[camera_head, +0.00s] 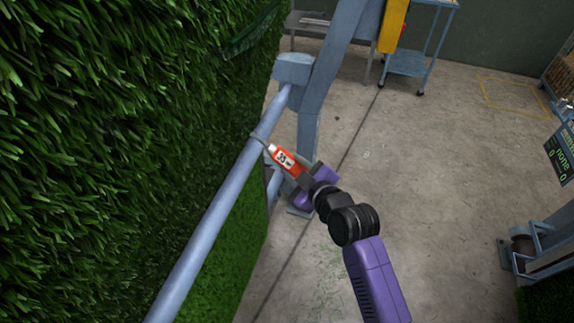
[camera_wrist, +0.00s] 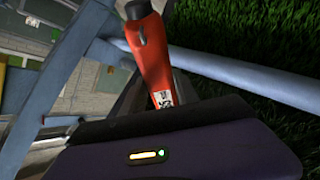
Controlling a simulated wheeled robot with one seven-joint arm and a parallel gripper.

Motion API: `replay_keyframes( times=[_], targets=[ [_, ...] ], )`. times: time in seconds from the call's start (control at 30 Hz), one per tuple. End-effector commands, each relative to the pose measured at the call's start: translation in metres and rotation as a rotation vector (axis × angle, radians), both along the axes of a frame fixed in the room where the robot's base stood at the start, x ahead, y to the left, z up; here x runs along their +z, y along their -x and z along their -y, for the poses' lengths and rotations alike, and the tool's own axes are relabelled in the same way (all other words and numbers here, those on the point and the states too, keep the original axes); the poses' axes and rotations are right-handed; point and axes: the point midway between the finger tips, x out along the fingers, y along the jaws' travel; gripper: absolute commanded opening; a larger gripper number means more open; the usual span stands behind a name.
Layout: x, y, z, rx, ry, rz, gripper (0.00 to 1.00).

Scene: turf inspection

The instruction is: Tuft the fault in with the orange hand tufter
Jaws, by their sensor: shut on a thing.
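The orange hand tufter (camera_head: 284,158) has a white label and a pale, thin tip pointing up and left. My gripper (camera_head: 302,178) is shut on its rear end. In the head view the tip overlaps the blue-grey rail; I cannot tell if they touch. The tufter also shows in the wrist view (camera_wrist: 152,52), with a dark collar at its far end. The green turf (camera_head: 110,130) hangs on the left, beyond the rail. A dark, slanted strip (camera_head: 252,32) shows high on the turf; I cannot tell whether it is the fault.
The blue-grey rail (camera_head: 215,215) runs along the turf beside the tufter, joined to an upright frame post (camera_head: 335,75). A blue trolley (camera_head: 410,62) stands at the back. A dark sign (camera_head: 562,152) is at the right. The concrete floor (camera_head: 440,170) between is clear.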

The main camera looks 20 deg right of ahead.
Motion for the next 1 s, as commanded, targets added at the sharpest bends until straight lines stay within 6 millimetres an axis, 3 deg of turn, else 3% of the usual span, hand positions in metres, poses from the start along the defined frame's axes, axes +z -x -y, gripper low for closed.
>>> replay_keyframes(
  times=[0.53,1.0],
  targets=[
    [-0.013,0.026,0.038,-0.002,-0.001,0.004,0.0],
    [-0.012,0.029,0.041,-0.002,-0.001,0.003,0.0]
  ],
)
